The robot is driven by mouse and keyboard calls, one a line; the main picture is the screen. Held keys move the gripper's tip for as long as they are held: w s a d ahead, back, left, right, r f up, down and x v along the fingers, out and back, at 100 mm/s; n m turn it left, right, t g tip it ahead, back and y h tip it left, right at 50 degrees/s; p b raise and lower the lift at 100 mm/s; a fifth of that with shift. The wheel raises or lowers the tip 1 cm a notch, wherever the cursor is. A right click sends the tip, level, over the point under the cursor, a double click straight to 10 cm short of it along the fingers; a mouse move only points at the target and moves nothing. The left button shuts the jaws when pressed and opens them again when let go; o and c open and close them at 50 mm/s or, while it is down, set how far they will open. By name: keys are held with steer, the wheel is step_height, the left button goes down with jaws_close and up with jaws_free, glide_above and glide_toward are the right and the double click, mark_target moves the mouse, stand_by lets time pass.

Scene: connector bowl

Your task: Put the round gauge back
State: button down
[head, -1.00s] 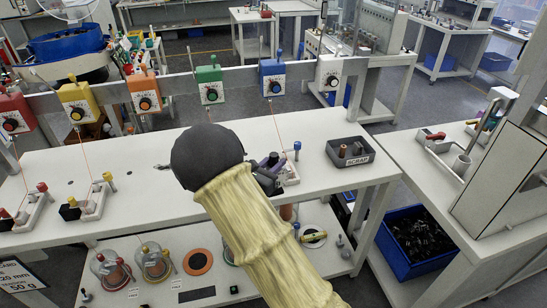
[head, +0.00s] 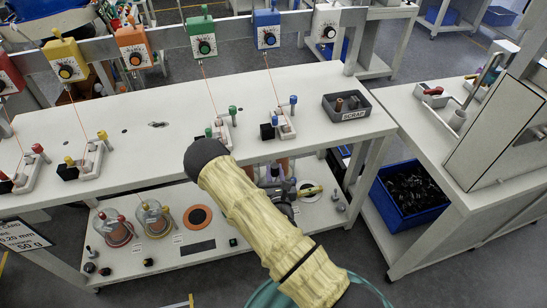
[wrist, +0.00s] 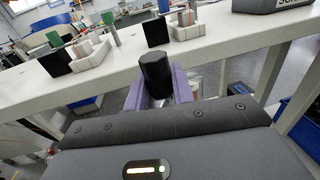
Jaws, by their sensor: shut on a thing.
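My gripper (head: 277,180) is in front of the upper bench's front edge, above the right part of the lower shelf. In the wrist view its purple fingers (wrist: 160,88) are shut on a black cylinder (wrist: 157,70), upright in the picture. I cannot tell whether this is the round gauge or its handle; its lower part is hidden. On the lower shelf (head: 178,263) lie an orange ring with a dark centre (head: 198,217) and a round plate with a yellow bar (head: 309,190), partly behind my gripper.
A blue bin (head: 405,219) stands right.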

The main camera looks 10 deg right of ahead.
steer(key=shift+s+f+n+y, duration=0.25)
steer(key=shift+f+y, duration=0.1)
steer(key=shift+f, duration=0.3)
steer(key=shift+s+f+n+y, duration=0.2)
steer(key=shift+f+n+y, duration=0.15)
steer(key=shift+f, duration=0.3)
steer(key=shift+s+f+n+y, duration=0.2)
steer(key=shift+f+y, duration=0.2)
steer(key=shift+f, duration=0.25)
steer(key=shift+r, duration=0.1)
steer(key=shift+w+r, duration=0.1)
steer(key=shift+r, duration=0.05)
step_height(320, 180, down, 3)
steer(key=b, duration=0.2)
steer(key=shift+w+r+b, duration=0.1)
steer(key=shift+r+b, duration=0.05)
steer(key=shift+b, duration=0.2)
steer(key=shift+r, duration=0.1)
